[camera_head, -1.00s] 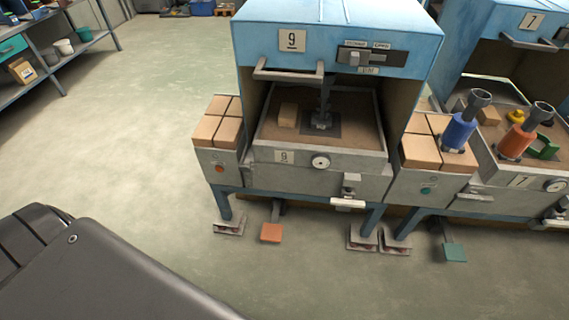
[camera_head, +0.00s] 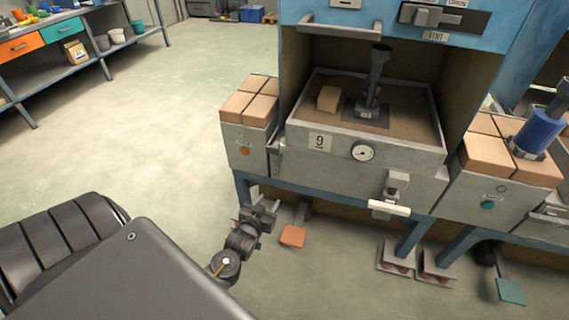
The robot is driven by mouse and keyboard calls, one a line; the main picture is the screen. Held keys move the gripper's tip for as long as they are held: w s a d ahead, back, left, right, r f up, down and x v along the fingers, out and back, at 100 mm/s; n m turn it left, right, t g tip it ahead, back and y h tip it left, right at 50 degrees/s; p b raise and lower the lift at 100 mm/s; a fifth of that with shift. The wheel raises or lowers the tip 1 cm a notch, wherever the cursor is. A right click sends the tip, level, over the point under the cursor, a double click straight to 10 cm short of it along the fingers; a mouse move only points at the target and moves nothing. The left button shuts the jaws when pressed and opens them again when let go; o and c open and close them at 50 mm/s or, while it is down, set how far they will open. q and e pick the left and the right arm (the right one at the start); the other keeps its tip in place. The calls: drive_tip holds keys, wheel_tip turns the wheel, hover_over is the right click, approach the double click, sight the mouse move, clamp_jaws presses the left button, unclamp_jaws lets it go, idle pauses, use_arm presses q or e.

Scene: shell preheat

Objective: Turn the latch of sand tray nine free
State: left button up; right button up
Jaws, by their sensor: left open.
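Sand tray nine (camera_head: 410,158), a grey metal tray of brown sand, sits inside the blue cabinet. Its front carries a "9" plate (camera_head: 319,142) and a round dial (camera_head: 362,152). The latch (camera_head: 396,186) is on the lower front, right of the dial, with a pale bar handle (camera_head: 389,208) lying roughly level. My left gripper (camera_head: 265,206) is open, low in front of the cabinet's left leg. It is well left of the latch and apart from it. My right gripper is not in view.
An orange pedal (camera_head: 292,236) is close to the right of my left gripper. Brick-topped grey boxes (camera_head: 246,143) flank the tray, and a teal pedal (camera_head: 511,291) is at lower right. A sand block (camera_head: 329,98) lies in the tray. The floor at left is open.

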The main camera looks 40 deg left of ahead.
sight(275, 158)
use_arm(q)
wheel_tip(275, 158, up, 8)
drive_tip(key=w+a+n+t+y+b, duration=0.1)
drive_tip(key=a+t+b, duration=0.1)
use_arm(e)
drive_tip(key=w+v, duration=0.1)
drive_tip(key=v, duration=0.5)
use_arm(q)
drive_tip(key=x, duration=0.3)
drive_tip(key=b+x, duration=0.1)
drive_tip(key=x, duration=0.5)
drive_tip(key=shift+w+a+r, duration=0.1)
drive_tip(key=shift+a+r, duration=0.05)
drive_tip(key=shift+r, duration=0.2)
drive_tip(key=shift+b+x, duration=0.35)
drive_tip(key=shift+x, duration=0.4)
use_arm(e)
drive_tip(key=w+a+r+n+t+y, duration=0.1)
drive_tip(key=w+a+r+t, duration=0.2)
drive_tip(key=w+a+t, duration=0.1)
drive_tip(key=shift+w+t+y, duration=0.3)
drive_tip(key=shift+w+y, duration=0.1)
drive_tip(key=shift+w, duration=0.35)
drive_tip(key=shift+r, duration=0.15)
use_arm(q)
clamp_jaws()
